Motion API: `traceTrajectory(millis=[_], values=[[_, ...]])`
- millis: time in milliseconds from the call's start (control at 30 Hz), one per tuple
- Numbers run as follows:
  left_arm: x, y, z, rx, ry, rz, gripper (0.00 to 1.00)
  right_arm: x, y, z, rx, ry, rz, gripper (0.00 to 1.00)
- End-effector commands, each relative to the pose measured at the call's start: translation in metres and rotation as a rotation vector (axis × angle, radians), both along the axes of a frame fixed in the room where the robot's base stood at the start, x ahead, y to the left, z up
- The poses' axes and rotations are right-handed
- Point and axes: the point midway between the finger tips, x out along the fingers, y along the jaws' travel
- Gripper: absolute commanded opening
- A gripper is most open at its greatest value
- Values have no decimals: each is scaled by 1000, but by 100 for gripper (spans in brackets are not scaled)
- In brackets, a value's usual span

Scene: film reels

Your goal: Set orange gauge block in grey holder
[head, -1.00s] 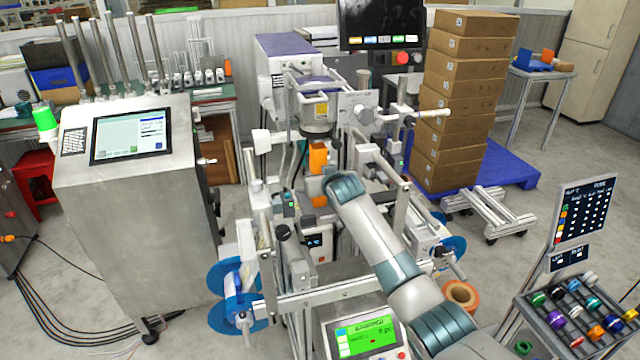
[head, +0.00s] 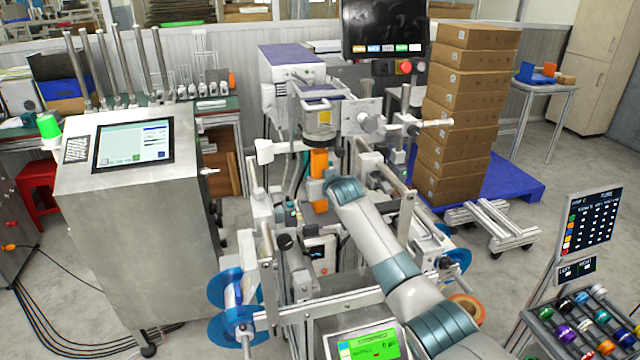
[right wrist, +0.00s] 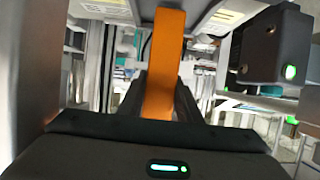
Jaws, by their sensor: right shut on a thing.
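The orange gauge block (head: 319,162) is a tall upright bar below the machine's print head in the head view. In the right wrist view the block (right wrist: 164,60) stands between the dark fingers of my right gripper (right wrist: 165,98), which is shut on it. Its upper end reaches up between pale machine parts. In the head view my right arm (head: 365,225) covers most of the gripper and the block's lower end. I cannot make out the grey holder for certain among the grey machine parts. My left gripper is not in view.
The machine's head unit (head: 318,115) is close above the block. A dark box with a green light (right wrist: 272,48) is close on the right in the wrist view. Metal rails and blue reels (head: 235,325) surround the work area. Stacked cartons (head: 465,110) stand behind right.

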Motion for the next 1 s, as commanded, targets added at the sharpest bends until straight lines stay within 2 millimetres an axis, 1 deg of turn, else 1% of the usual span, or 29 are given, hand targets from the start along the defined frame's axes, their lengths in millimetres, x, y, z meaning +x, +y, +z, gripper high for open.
traceTrajectory(millis=[433,1000], values=[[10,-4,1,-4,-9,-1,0,1,1,2,1,-3,1,4],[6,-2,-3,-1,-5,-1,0,1,0,-6,1,-3,1,4]])
